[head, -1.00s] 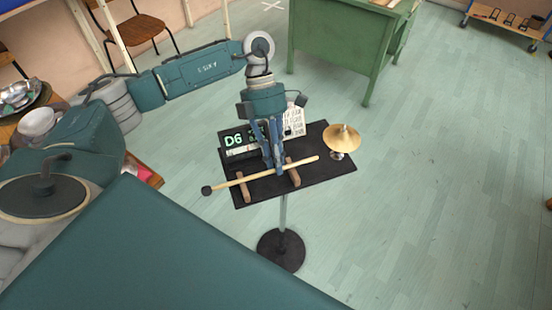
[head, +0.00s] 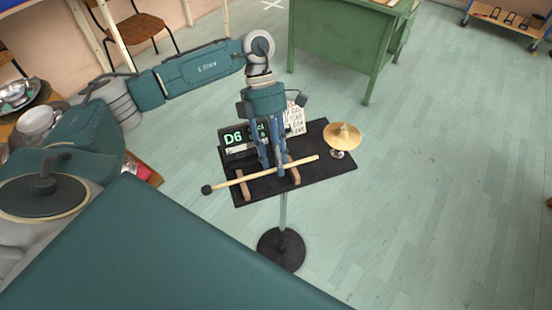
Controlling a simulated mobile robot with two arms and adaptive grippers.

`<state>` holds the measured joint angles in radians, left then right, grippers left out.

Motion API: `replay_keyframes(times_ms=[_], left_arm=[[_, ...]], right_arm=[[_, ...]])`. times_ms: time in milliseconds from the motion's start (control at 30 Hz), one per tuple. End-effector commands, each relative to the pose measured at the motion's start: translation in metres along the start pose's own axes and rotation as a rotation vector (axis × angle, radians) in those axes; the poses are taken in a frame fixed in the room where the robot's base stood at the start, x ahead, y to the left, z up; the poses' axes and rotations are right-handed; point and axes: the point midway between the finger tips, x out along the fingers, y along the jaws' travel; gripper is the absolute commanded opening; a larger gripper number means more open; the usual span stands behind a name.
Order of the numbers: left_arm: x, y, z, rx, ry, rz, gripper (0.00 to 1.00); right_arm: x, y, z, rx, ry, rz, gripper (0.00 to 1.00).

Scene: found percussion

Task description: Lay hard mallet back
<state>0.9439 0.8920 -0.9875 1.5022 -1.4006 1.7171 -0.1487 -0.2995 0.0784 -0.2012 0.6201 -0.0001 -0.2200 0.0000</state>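The hard mallet has a pale wooden stick (head: 236,181) and a small dark round head at its left end. It lies across two wooden rests, the left one (head: 246,190) and the right one (head: 293,171), on a black stand tray (head: 325,170). My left gripper (head: 273,171) points down from above, at the middle of the stick between the rests. Its blue fingers are spread apart beside the stick. Whether a fingertip still touches the stick cannot be told. My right gripper is not in view.
A small brass cymbal (head: 342,134) stands at the tray's right end. A display reading D6 (head: 233,137) and a paper card (head: 294,120) stand along the back. A green desk (head: 335,40) is behind. Clear floor lies to the right.

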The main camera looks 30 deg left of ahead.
Motion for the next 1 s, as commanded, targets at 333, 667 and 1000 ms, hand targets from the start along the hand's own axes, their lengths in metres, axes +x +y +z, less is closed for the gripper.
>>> replay_keyframes(times_ms=[333,667,1000], left_arm=[[-0.003,0.0,0.001,0.0,-0.003,0.001,0.35],[-0.059,0.0,0.002,0.0,-0.007,0.003,0.35],[-0.113,0.0,0.001,0.001,-0.003,0.001,0.35]], right_arm=[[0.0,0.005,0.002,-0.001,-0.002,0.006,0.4],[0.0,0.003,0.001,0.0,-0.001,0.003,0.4],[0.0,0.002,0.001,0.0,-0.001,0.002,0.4]])
